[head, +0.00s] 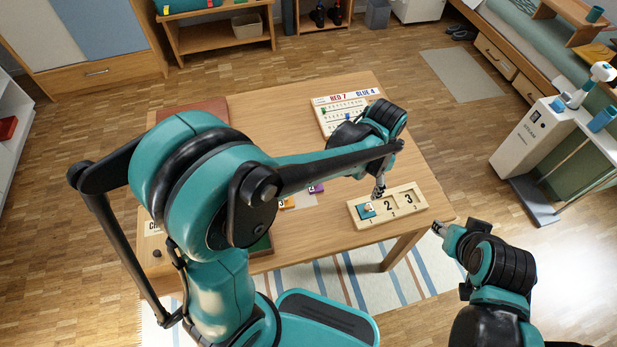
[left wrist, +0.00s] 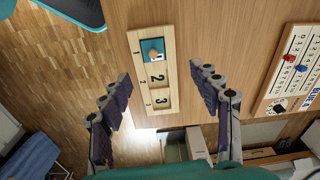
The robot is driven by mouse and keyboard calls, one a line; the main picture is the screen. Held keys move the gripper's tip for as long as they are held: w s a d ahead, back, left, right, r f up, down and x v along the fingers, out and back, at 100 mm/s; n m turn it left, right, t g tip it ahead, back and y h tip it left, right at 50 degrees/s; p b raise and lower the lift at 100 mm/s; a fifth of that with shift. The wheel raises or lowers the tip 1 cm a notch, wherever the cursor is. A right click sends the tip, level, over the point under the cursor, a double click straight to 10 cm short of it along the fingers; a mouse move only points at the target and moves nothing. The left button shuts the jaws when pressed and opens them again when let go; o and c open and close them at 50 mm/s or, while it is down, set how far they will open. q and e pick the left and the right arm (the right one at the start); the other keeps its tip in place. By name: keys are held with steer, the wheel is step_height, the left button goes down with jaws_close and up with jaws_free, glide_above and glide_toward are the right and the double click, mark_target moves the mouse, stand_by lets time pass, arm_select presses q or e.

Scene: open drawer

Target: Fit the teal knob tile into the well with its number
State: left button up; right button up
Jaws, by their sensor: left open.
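The teal knob tile (head: 366,210) lies at the first well, by the small 1, at the left end of the pale wooden number board (head: 419,204). The tile also shows in the left wrist view (left wrist: 147,45), with a brownish knob on top; I cannot tell whether it sits fully flush. The wells marked 2 and 3 are empty. My left gripper (head: 379,192) is above the board near the tile. In the left wrist view its fingers (left wrist: 160,95) are spread wide, empty, apart from the board. My right gripper (head: 438,228) is off the table's right corner; its fingers are too small to read.
A score board reading RED 7, BLUE 4 (head: 346,98) lies at the table's back. An orange tile (head: 287,203) and a purple tile (head: 317,188) lie left of the number board, partly behind my left arm. Bare tabletop (head: 420,165) lies behind the number board.

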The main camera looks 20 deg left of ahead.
arm_select(q)
steer(key=s+a+r+n+t, duration=0.3)
steer(key=s+a+r+n, duration=0.1)
steer(key=a, duration=0.3)
steer(key=s+a+r+n+t, duration=0.3)
steer(key=s+a+r+n, duration=0.2)
steer(key=s+a, duration=0.2)
steer(key=shift+s+a, duration=0.3)
steer(key=shift+a, duration=0.5)
steer(key=shift+f, duration=0.1)
